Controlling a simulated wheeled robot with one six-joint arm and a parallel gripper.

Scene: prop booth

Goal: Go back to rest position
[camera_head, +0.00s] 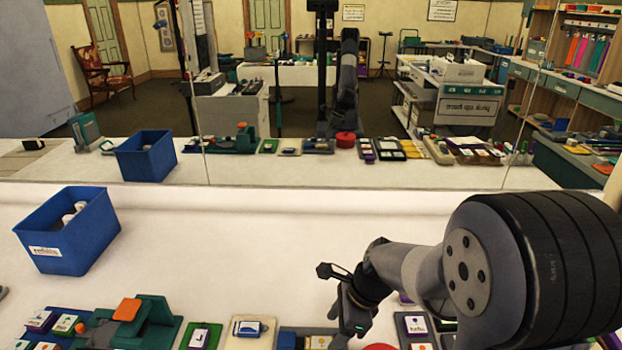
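My arm reaches in from the right over the white counter (230,240). My gripper (350,328) hangs down at the lower middle of the head view, above the row of small items near the front edge. Its fingertips are dark and partly hidden, so I cannot tell whether they are open or shut. I see nothing clearly held in it. A small part of a red round thing (380,347) shows beside it at the bottom edge.
A blue bin (85,245) with white things inside stands at the left. A green fixture with an orange block (127,309) and small trays (247,328) line the front. A mirror behind reflects the counter and room. The middle of the counter is clear.

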